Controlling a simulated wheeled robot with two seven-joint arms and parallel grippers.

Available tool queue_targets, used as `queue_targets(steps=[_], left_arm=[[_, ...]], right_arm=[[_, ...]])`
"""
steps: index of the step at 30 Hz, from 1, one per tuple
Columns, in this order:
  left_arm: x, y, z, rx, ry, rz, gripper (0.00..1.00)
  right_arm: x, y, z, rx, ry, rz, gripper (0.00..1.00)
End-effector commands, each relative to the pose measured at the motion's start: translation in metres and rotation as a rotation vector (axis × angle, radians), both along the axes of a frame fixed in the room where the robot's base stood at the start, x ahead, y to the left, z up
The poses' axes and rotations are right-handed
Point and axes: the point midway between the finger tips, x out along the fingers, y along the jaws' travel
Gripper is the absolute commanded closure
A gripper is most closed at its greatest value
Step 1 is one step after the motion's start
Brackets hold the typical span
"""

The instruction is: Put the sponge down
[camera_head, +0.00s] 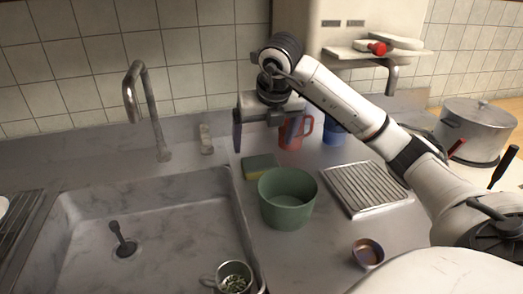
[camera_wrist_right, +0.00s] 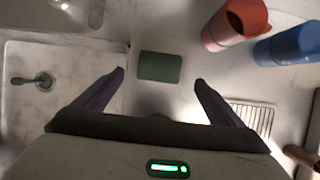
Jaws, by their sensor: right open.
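The sponge (camera_head: 260,167), green on top with a yellowish side, lies flat on the grey counter just right of the sink, behind the green pot (camera_head: 288,199). In the right wrist view the sponge (camera_wrist_right: 160,66) is a dark green rectangle lying ahead between the two fingers, touching neither. My right gripper (camera_head: 256,140) is open and empty, above the counter near the sponge; its fingers are spread in the wrist view (camera_wrist_right: 160,77). My left gripper is not in view.
The red mug (camera_head: 290,134) and blue cup (camera_head: 334,132) stand close right of the gripper. A ribbed drying rack (camera_head: 367,188) and small bowl (camera_head: 368,253) are to the right. The sink (camera_head: 170,204) with its tall faucet (camera_head: 148,108) is left; a metal mug (camera_head: 234,276) is in front.

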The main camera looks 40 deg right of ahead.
Motion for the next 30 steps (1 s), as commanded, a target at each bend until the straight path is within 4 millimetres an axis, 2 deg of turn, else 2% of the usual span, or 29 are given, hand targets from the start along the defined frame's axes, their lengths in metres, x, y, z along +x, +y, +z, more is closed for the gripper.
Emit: queue_targets(steps=[1, 3, 7, 30], left_arm=[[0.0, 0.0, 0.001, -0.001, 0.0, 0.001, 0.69], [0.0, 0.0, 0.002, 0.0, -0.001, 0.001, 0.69], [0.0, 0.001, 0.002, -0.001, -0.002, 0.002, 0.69], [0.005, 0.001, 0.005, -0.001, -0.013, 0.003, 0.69]], right_arm=[[-0.002, 0.002, 0.01, 0.0, -0.004, 0.001, 0.08], [-0.006, 0.004, 0.018, 0.001, -0.003, 0.0, 0.08], [-0.01, 0.006, 0.026, 0.0, 0.0, 0.0, 0.08], [-0.011, 0.006, 0.028, 0.0, 0.001, 0.0, 0.08]])
